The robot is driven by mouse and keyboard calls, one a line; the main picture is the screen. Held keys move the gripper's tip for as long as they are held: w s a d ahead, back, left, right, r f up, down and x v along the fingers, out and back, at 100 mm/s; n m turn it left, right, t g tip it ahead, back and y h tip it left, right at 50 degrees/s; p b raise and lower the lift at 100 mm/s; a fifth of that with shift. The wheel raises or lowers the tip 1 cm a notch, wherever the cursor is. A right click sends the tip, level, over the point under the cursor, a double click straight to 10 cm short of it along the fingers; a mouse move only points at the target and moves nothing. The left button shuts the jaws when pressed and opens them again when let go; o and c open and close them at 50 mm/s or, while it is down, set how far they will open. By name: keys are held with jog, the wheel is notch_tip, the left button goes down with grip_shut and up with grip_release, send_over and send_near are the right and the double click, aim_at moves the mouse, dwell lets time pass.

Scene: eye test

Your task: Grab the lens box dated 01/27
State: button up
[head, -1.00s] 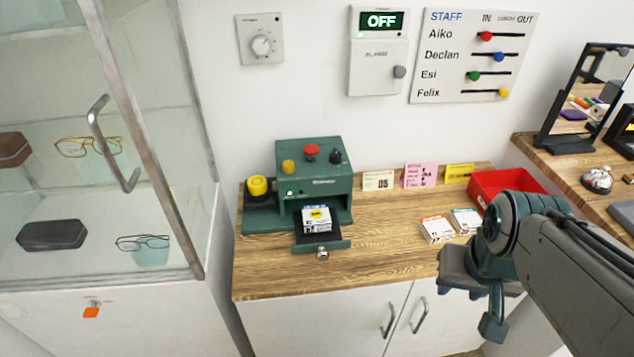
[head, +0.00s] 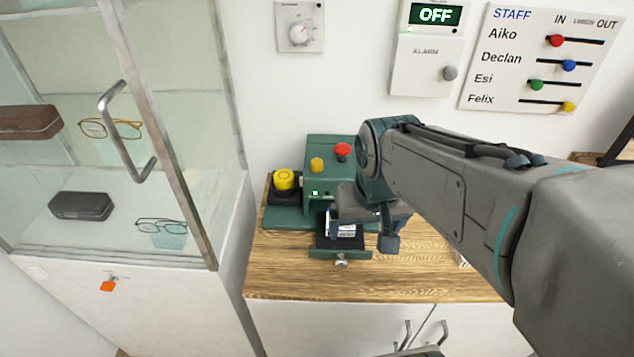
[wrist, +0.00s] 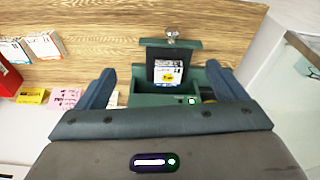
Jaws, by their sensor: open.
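A small white lens box with a yellow and blue label lies on the pulled-out drawer (head: 325,254) of the green machine (head: 318,170). It shows in the wrist view (wrist: 168,72), and partly in the head view (head: 341,230), where my gripper covers some of it. Two more lens boxes, one orange and white (wrist: 45,45) and one teal and white (wrist: 11,52), lie on the wood counter in the wrist view. I cannot read any date on the boxes. My gripper (wrist: 160,68) is open and empty, its fingers apart on either side of the drawer and its box.
Date cards, including a pink one (wrist: 65,98) and a yellow one (wrist: 32,96), stand by the wall. A red tray (wrist: 8,80) is beyond the boxes. A glass cabinet (head: 120,180) stands at the left.

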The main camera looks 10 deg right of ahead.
jog(key=w+g, duration=0.1)
jog(key=w, duration=0.6)
jog(key=m+g, duration=0.1)
jog(key=m, duration=0.1)
send_over(345, 230)
jog(key=w+a, duration=0.1)
jog(key=w, duration=0.2)
notch_tip(345, 230, down, 4)
notch_tip(345, 230, down, 8)
jog(key=shift+s+a+r, duration=0.1)
jog(key=f, duration=0.3)
jog(key=s+f, duration=0.1)
jog(key=shift+d+f, duration=0.3)
jog(key=shift+f, duration=0.55)
jog(key=c, duration=1.1)
jog(key=shift+r, duration=0.1)
jog(key=shift+c, duration=0.3)
